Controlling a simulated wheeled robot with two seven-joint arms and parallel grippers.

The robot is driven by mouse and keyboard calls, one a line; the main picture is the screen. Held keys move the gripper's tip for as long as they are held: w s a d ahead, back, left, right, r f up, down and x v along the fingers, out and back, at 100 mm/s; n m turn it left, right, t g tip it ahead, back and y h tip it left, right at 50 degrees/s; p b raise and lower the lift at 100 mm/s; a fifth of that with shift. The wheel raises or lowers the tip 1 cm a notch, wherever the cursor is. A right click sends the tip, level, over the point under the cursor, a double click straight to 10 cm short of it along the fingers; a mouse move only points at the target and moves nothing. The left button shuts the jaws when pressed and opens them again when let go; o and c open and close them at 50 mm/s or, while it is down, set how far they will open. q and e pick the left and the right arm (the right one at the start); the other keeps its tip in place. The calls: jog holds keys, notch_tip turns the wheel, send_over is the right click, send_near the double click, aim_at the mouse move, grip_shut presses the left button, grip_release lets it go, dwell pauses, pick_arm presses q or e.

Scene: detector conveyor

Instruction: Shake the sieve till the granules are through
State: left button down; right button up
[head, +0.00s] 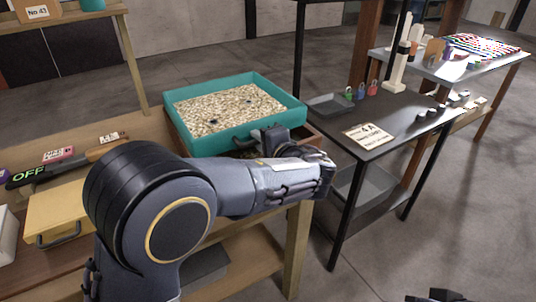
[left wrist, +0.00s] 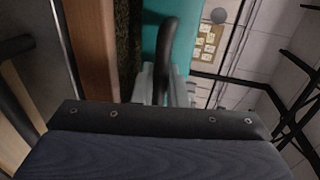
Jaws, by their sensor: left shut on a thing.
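The sieve (head: 181,133) is a teal rectangular tray full of pale granules (head: 225,108) with a few small dark bits among them. It sits over a brown wooden box (head: 313,139) on the wooden bench. My left gripper (head: 272,139) is at the sieve's near side, shut on its dark handle (head: 255,134). In the left wrist view my left gripper (left wrist: 163,85) has its grey fingers around the dark curved handle (left wrist: 169,45), with the teal wall (left wrist: 151,45) behind. The inside of the box is mostly hidden. A dark part at the bottom right edge seems to be my right gripper (head: 436,296).
A dark metal table (head: 400,120) with a "4A" sign (head: 368,134), padlocks and a grey tray (head: 329,104) stands to the right. Open floor lies at right.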

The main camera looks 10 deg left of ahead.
pick_arm(q)
jog(key=shift+w+a+r, duration=0.1)
jog(key=shift+w+a, duration=0.25)
jog(key=shift+w, duration=0.05)
jog(key=c, duration=1.6)
grip_release()
jog(key=shift+w, duration=0.1)
jog(key=shift+o, duration=0.2)
jog(key=v, duration=0.7)
jog(key=shift+s+d, duration=0.2)
jog(key=shift+s, duration=0.15)
